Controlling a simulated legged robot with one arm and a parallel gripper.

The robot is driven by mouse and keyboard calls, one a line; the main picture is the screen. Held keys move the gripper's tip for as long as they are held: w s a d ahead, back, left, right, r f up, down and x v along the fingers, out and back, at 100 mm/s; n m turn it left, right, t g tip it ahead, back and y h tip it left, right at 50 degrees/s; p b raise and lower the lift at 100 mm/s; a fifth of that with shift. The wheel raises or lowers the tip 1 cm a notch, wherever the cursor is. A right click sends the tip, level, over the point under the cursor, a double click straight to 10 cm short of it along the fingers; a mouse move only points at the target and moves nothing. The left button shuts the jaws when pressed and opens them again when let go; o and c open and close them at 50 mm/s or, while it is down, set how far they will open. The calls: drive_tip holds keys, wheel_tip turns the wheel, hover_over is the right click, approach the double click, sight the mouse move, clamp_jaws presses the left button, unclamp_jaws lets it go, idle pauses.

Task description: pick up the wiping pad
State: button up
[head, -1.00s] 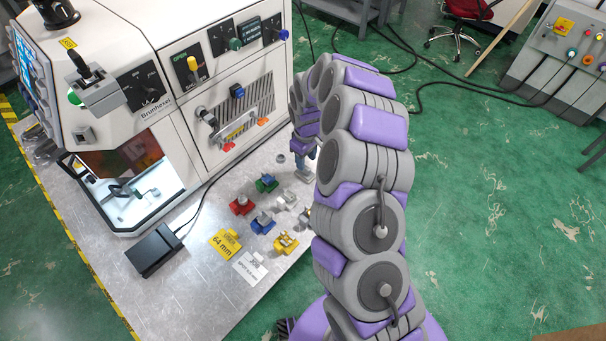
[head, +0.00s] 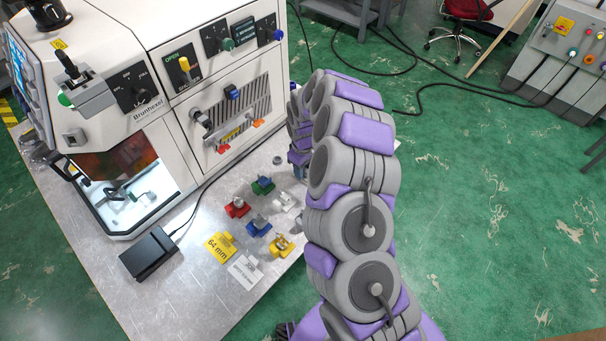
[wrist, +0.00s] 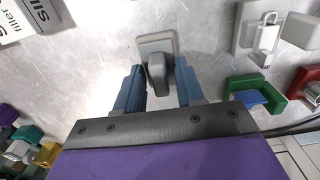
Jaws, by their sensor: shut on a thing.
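The wiping pad (wrist: 155,44) appears in the wrist view as a grey square plate with a dark grey upright grip on top. My gripper (wrist: 158,86) has its two blue fingers on either side of that grip and is shut on it. The pad's plate shows just beyond the fingertips, over the light metal tabletop. I cannot tell whether it touches the tabletop. In the head view my purple and grey arm hides the pad and most of the gripper.
Left of my arm are red (head: 237,207), green (head: 263,185), blue (head: 258,227) and yellow (head: 282,245) lockout pieces. A white machine (head: 215,80) stands behind them. A black box (head: 150,254) lies nearby. A filler box (wrist: 35,18) is at the wrist view's upper left.

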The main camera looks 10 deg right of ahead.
drive_tip(key=shift+c, duration=0.7)
drive_tip(key=shift+a, duration=0.4)
drive_tip(key=shift+r, duration=0.2)
wheel_tip(320, 180, up, 10)
drive_tip(key=shift+d+f+p, duration=0.15)
drive_tip(key=shift+p, duration=0.95)
drive_tip(key=o, duration=0.5)
drive_tip(key=c, duration=0.4)
drive_tip(key=shift+s+f, duration=0.1)
